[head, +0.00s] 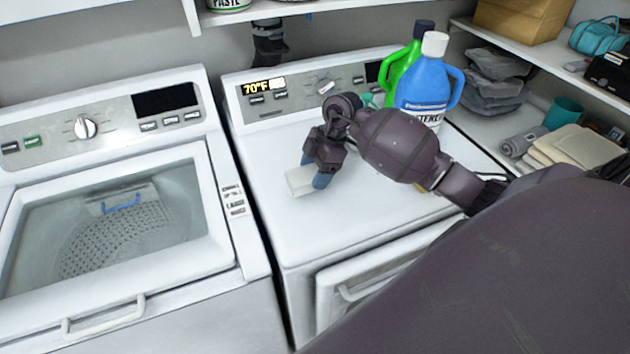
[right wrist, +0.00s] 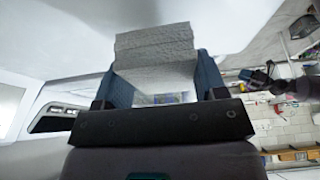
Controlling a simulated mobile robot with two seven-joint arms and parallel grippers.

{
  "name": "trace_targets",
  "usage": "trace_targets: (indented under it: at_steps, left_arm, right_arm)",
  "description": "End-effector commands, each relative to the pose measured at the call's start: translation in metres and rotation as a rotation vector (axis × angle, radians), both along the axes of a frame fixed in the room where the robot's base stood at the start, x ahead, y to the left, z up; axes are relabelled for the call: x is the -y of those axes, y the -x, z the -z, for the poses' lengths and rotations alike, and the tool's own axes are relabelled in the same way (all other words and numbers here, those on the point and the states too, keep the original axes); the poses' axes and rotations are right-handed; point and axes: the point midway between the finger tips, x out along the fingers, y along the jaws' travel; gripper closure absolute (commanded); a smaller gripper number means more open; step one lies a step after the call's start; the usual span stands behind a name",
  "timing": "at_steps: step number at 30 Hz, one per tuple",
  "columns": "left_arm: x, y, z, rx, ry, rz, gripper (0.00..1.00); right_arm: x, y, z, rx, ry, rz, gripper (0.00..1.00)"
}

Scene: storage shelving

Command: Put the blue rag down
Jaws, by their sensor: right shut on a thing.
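My right gripper (head: 316,174) is over the front left part of the white dryer top (head: 370,205), pointing down. Its blue fingertips are shut on a pale, folded, cloth-like block (head: 299,181). The block looks whitish-grey, not blue. In the right wrist view the block (right wrist: 155,62) sits between the two blue fingers, with a rough, layered face. I cannot tell if it touches the dryer top or hangs just above it. No clearly blue rag shows.
A blue jug (head: 425,85) and a green jug (head: 396,68) stand at the dryer's back right, behind my arm. The washer (head: 222,190) is at left. Shelves at right hold folded grey cloths (head: 495,85) and beige cloths (head: 565,145). The dryer top's front is clear.

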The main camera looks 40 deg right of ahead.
Motion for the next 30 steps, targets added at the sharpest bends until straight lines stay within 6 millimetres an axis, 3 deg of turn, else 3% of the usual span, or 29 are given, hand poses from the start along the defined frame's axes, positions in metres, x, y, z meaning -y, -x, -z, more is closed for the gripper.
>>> trace_targets:
  at_steps: [9,20,21,26,30]
  left_arm:
    - [0.000,0.001,-0.003,-0.001,0.000,0.000,0.57]
    - [0.000,0.001,-0.003,-0.001,0.001,-0.001,0.57]
    - [0.000,0.001,-0.002,-0.001,0.001,-0.001,0.57]
    - [0.000,0.001,-0.002,-0.001,0.001,-0.001,0.57]
    - [0.000,0.001,-0.002,-0.001,0.001,-0.001,0.57]
  right_arm:
    - [0.000,0.001,0.038,-0.002,0.000,0.000,0.61]
    - [0.000,0.000,0.041,-0.001,0.001,-0.001,0.61]
    - [0.000,0.000,0.041,-0.001,0.001,-0.001,0.33]
    - [0.000,0.000,0.041,-0.001,0.001,-0.001,0.09]
    - [0.000,0.000,0.041,-0.001,0.001,-0.001,0.09]
